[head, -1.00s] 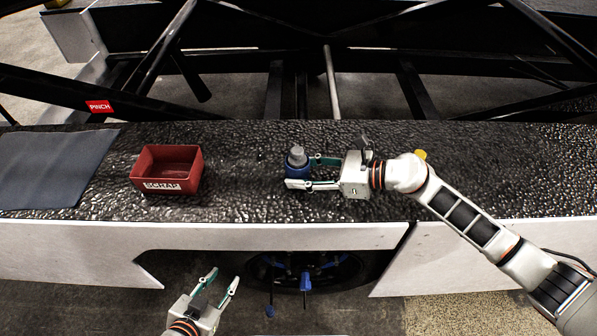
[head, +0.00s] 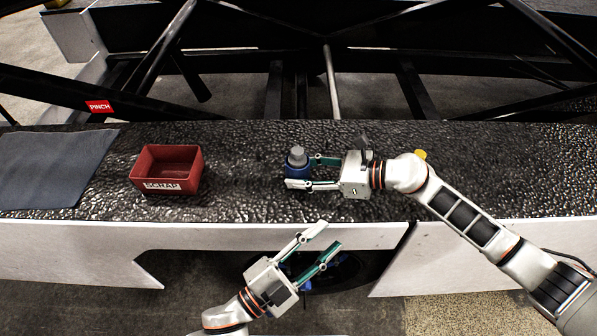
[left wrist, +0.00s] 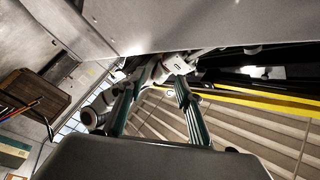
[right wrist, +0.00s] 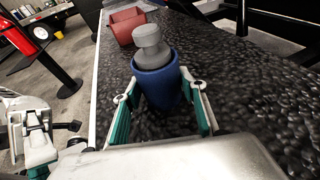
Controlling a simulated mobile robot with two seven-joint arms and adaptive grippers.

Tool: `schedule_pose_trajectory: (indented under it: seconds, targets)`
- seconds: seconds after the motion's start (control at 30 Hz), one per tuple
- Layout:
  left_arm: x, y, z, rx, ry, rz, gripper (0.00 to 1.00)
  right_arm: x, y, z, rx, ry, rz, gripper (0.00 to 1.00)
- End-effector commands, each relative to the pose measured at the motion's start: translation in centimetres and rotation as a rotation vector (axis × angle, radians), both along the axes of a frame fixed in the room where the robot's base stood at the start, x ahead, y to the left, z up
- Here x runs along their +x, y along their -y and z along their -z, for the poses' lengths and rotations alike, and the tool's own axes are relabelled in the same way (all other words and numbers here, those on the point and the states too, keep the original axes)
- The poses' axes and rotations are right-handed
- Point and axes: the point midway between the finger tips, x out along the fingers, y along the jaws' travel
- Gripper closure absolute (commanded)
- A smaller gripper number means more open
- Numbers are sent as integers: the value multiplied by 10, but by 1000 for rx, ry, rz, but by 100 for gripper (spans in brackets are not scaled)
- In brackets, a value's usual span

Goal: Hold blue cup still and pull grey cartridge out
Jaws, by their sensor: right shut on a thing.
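The blue cup (head: 297,171) stands upright on the black belt, and it also shows in the right wrist view (right wrist: 158,86). The grey cartridge (head: 297,153) sits in the cup's mouth, its knobbed upper part standing above the rim; it is clear in the right wrist view (right wrist: 150,48). My right gripper (head: 302,173) is shut on the cup from the right, one finger on each side. My left gripper (head: 330,235) is open and empty, in front of the belt's near edge, below the cup in the picture. The cartridge's lower part is hidden inside the cup.
A red scrap bin (head: 157,186) stands on the belt left of the cup. A dark blue-grey mat (head: 50,170) lies at the far left. The white side panel (head: 220,235) edges the belt in front. Black frame bars (head: 333,85) rise behind.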

Motion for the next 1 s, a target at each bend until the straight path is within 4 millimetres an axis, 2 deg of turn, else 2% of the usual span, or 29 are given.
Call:
schedule_pose_trajectory:
  seconds: [0.03, 0.2, 0.3, 0.4, 0.67, 0.83, 1.0]
  targets:
    - [5, 1, -24, -37, 31, 29, 65, 0, 0, 0, 0, 1, 1, 71]
    - [6, 16, -100, -147, 134, 170, 65, 0, 0, 0, 0, 1, 1, 71]
    - [0, 36, -133, -165, 221, 284, 65, 0, 0, 0, 0, 1, 1, 71]
    - [-8, 58, -150, -152, 305, 388, 65, 0, 0, 0, 0, 1, 1, 71]
    - [-36, 102, -176, -65, 510, 665, 65, 0, 0, 0, 0, 1, 1, 71]
    - [-53, 120, -176, 32, 626, 847, 65, 0, 0, 0, 0, 1, 1, 71]
    - [-64, 129, -167, 167, 725, 1021, 65, 0, 0, 0, 0, 1, 1, 71]
